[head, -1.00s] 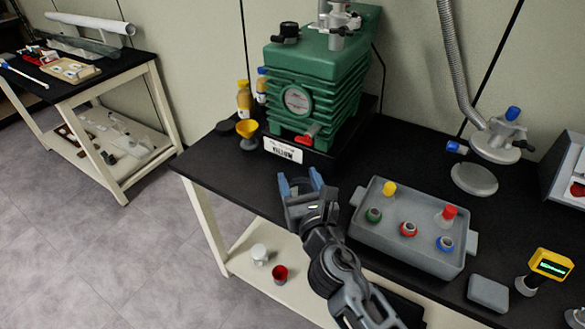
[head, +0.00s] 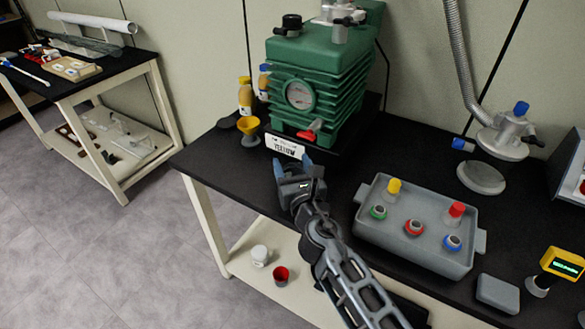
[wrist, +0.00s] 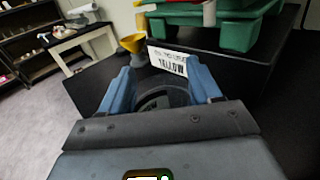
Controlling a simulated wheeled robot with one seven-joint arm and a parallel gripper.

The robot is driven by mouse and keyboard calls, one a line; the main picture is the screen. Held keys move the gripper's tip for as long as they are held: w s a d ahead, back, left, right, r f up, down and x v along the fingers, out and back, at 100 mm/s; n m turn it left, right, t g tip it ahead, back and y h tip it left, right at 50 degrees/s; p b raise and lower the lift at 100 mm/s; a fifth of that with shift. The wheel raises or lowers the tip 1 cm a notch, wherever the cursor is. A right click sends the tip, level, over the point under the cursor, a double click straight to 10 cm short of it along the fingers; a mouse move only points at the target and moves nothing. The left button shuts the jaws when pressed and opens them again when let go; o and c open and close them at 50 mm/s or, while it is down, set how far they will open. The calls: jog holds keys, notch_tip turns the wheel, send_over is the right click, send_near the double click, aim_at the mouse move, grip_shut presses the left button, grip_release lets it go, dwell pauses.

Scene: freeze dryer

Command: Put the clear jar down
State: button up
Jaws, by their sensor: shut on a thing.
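My gripper (head: 292,166) is over the left part of the black bench, in front of the green pump. In the wrist view, the blue fingers of my gripper (wrist: 172,85) are shut around the clear jar (wrist: 160,100), a see-through round vessel with the dark bench showing through it. In the head view the jar is mostly hidden by the gripper. I cannot tell whether its base touches the bench top (head: 225,160).
The green pump (head: 310,85) stands behind, with a yellow funnel (head: 249,130) and bottles at its left. A grey tray (head: 385,235) with coloured-cap vials is to the right. Bare bench lies left of the gripper. A white jar (head: 259,255) and red cup (head: 281,275) are on the lower shelf.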

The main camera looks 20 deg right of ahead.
jog(key=shift+f, duration=0.1)
jog(key=o, duration=1.1)
jog(key=shift+o, duration=0.2)
jog(key=shift+r, duration=0.25)
jog(key=s, duration=0.4)
jog(key=s+a, duration=0.1)
jog(key=s, duration=0.3)
jog(key=s+a, duration=0.1)
jog(key=s, duration=0.3)
jog(key=shift+f, duration=0.1)
